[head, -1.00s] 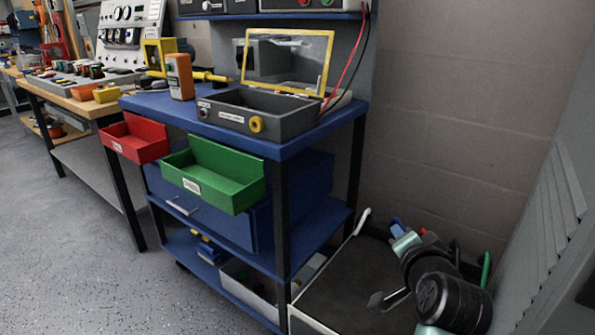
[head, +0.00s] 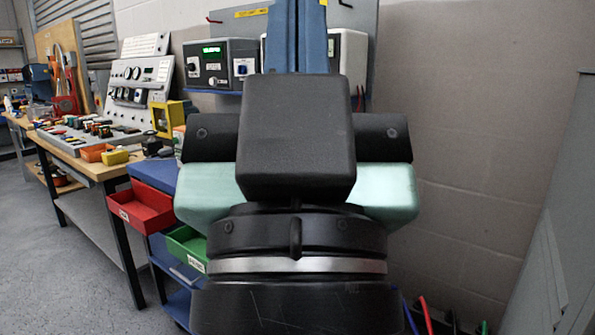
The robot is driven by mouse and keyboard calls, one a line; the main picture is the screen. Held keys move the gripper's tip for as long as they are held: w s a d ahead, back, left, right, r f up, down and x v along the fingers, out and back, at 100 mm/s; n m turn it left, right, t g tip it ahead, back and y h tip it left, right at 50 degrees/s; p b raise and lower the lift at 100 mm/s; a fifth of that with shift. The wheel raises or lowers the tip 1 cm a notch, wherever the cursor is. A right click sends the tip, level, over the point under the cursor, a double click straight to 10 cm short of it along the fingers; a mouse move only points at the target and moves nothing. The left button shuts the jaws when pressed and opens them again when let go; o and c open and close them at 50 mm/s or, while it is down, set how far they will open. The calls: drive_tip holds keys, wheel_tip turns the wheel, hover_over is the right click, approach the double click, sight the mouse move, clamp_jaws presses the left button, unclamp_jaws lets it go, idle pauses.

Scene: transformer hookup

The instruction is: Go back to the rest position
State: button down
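My gripper (head: 298,30) stands upright, large and close to the head camera, with its fingers pointing up. Its two blue-grey fingers are side by side with almost no gap, so it looks shut. The fingertips reach the top edge of the picture, and I see nothing held between them. My black and pale green wrist fills the middle of the view and hides most of the blue workbench (head: 163,176) behind it.
A red bin (head: 142,207) and a partly hidden green bin (head: 187,247) hang at the blue bench's left. A grey instrument box with a green display (head: 212,62) stands behind. A wooden workbench (head: 85,165) is at left. Grey floor is open at lower left; a bare wall is at right.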

wheel_tip(320, 180, up, 28)
drive_tip(key=p, duration=2.6)
drive_tip(key=shift+r, duration=0.25)
